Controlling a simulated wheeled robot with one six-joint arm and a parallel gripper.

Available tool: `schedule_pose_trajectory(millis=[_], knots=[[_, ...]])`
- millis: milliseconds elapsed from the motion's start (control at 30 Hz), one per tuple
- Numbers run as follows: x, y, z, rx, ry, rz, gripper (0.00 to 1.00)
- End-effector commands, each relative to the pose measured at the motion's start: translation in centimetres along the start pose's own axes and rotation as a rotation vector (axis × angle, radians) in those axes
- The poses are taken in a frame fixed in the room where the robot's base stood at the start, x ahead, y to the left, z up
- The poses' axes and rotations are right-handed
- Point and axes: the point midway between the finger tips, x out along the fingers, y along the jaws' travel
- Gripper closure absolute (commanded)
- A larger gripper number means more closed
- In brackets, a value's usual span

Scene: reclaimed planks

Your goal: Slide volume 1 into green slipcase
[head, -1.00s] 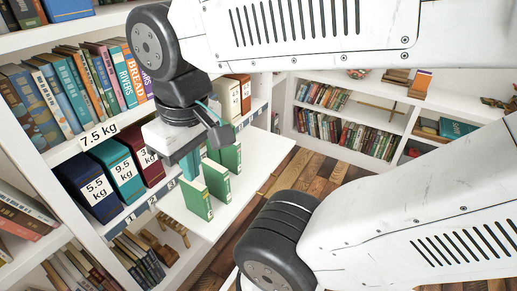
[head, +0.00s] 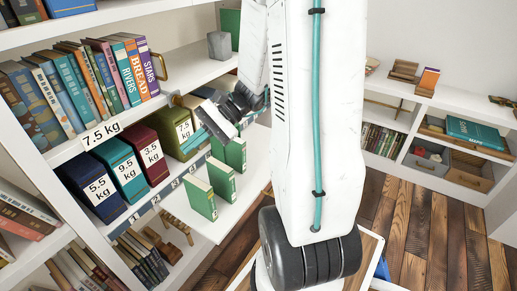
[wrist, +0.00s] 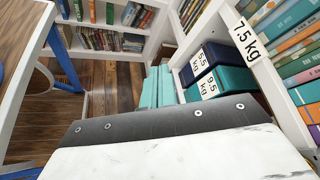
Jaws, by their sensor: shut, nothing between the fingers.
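Several upright green book-like pieces stand on the white pull-out board in the head view: a front one (head: 199,197), one behind it (head: 221,180) and one farther back (head: 235,153). I cannot tell which is volume 1 and which is the green slipcase. My gripper (head: 217,120) is above and behind them, close to the shelf front, and its fingers are not clear there. In the wrist view the teal fingers of my gripper (wrist: 159,72) show side by side, shut and empty. The pieces are not clearly visible in the wrist view.
Weight-labelled boxes, blue (head: 89,187), teal (head: 120,168), maroon (head: 147,155) and olive (head: 178,133), line the shelf beside my gripper. A row of books (head: 75,90) stands above. The pull-out board (head: 235,210) has bare room at its front right. Plank floor (head: 420,230) lies right.

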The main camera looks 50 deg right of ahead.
Motion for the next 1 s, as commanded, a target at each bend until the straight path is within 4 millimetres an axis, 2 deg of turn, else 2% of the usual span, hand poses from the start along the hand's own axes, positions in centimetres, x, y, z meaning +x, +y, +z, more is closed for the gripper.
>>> schedule_pose_trajectory(millis=[33, 133, 233, 400, 500, 600, 733, 867, 1000], knots=[[-1.3, 0.0, -2.6, 0.077, -0.006, -0.109, 1.0], [-3.9, 0.1, -7.3, 0.202, -0.01, -0.324, 1.0], [-7.0, 1.2, -12.3, 0.32, 0.002, -0.546, 1.0], [-12.4, 5.5, -20.0, 0.493, 0.049, -0.901, 1.0], [-14.8, 8.6, -23.3, 0.567, 0.081, -1.062, 1.0], [-16.2, 10.9, -25.4, 0.615, 0.108, -1.171, 1.0], [-17.2, 12.6, -26.7, 0.645, 0.129, -1.244, 1.0], [-17.2, 12.4, -27.3, 0.652, 0.134, -1.259, 1.0], [-16.6, 11.1, -27.9, 0.651, 0.132, -1.255, 1.0]])
